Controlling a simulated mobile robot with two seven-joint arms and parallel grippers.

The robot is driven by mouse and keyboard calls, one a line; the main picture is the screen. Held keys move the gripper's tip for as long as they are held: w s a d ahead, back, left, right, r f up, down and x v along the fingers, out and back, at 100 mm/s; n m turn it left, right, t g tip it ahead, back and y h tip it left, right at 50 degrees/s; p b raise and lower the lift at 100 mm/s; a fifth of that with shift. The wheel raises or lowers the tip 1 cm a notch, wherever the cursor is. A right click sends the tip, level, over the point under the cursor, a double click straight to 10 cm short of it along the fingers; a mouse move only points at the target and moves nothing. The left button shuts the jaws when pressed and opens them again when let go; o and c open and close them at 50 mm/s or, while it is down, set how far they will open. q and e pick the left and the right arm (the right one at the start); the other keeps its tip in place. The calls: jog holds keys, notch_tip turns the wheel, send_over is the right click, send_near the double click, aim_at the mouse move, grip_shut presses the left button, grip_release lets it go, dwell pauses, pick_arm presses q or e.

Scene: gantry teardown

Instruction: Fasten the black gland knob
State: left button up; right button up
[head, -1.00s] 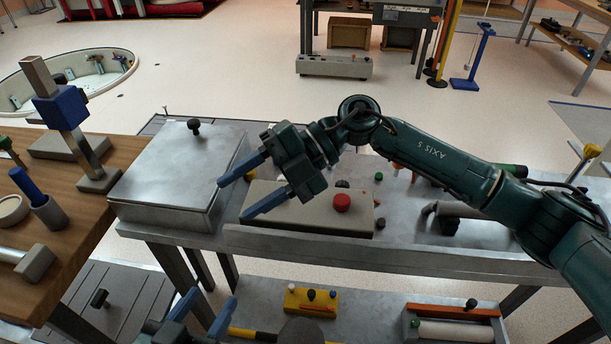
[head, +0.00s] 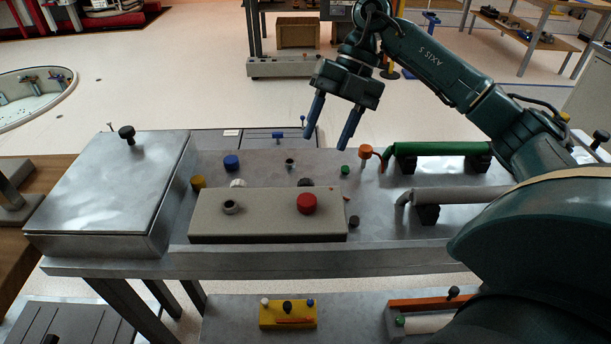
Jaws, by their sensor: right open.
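My right gripper (head: 328,140) is open and empty, its two blue fingers pointing down above the back of the metal bench. Several dark knobs show, and I cannot tell which is the gland knob. One black knob (head: 127,132) stands upright on the lid of the grey metal box at left. A dark round knob (head: 305,183) is partly hidden behind the beige block (head: 270,228). A small dark knob (head: 354,221) lies right of that block. The block carries a grey open collar (head: 232,207) and a red knob (head: 307,203). My left gripper is out of view.
The grey metal box (head: 100,200) fills the bench's left end. A green pipe (head: 440,148) and a grey pipe (head: 460,195) lie at right. My dark arm link covers the lower right.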

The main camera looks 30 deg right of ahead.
aim_at(305, 178)
jog(key=b+x, duration=0.1)
jog(key=x, duration=0.8)
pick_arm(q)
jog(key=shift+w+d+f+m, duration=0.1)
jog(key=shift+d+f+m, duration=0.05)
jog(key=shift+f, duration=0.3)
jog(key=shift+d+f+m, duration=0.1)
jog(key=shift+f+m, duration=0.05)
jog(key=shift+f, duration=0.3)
pick_arm(e)
jog(key=shift+c, duration=0.6)
